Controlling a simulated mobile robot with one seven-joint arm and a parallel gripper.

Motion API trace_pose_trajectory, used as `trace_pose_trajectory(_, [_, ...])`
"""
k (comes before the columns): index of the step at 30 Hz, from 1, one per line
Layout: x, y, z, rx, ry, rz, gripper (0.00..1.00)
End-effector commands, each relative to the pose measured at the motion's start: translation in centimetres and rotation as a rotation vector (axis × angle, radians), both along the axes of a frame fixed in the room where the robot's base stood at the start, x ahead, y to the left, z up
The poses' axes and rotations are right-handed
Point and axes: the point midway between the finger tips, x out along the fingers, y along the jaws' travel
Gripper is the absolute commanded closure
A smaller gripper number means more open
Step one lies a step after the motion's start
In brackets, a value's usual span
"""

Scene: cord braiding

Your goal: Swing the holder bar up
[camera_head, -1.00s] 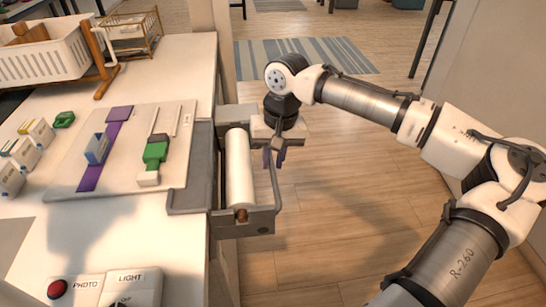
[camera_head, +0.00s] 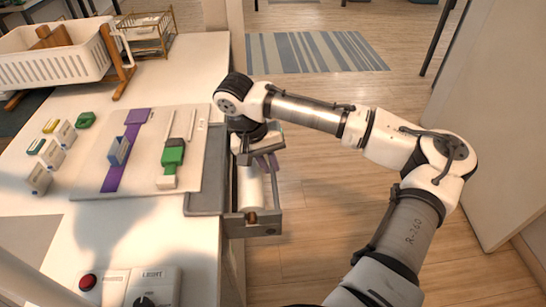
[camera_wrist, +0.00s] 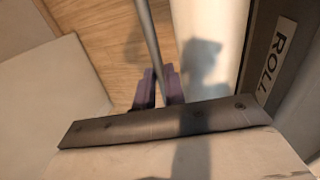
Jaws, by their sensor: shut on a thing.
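The paper roll holder (camera_head: 268,229) is a grey frame on the table's right edge, with a white roll (camera_head: 248,188) in it. The holder bar (camera_wrist: 148,35) is a thin grey rod; in the wrist view it runs from the top edge down to my fingers. My gripper (camera_wrist: 158,88) has purple fingers, shut on the bar, with the white roll beside it on the right. In the head view my gripper (camera_head: 266,161) is above the far end of the roll, and my wrist partly hides the holder there. A dark grey plate hides the lower part of the fingers in the wrist view.
A pale board (camera_head: 118,189) with purple and green parts lies on the table left of the holder. A white basket (camera_head: 55,62) stands at the back left. A control box (camera_head: 152,287) is at the front. The wooden floor (camera_head: 330,215) right of the holder is clear.

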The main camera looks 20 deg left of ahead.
Motion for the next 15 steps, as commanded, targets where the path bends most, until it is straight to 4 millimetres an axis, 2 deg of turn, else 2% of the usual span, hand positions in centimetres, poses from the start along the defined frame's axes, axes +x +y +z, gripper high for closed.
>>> trace_pose_trajectory(7, [-0.08,0.07,-0.07,0.002,0.001,0.002,1.00])
trace_pose_trajectory(8, [-0.08,0.07,-0.07,0.002,0.001,0.002,0.86])
trace_pose_trajectory(12, [-0.07,0.06,-0.08,0.002,0.001,0.002,0.68])
trace_pose_trajectory(15, [-0.07,0.06,-0.09,0.002,0.003,0.002,0.67])
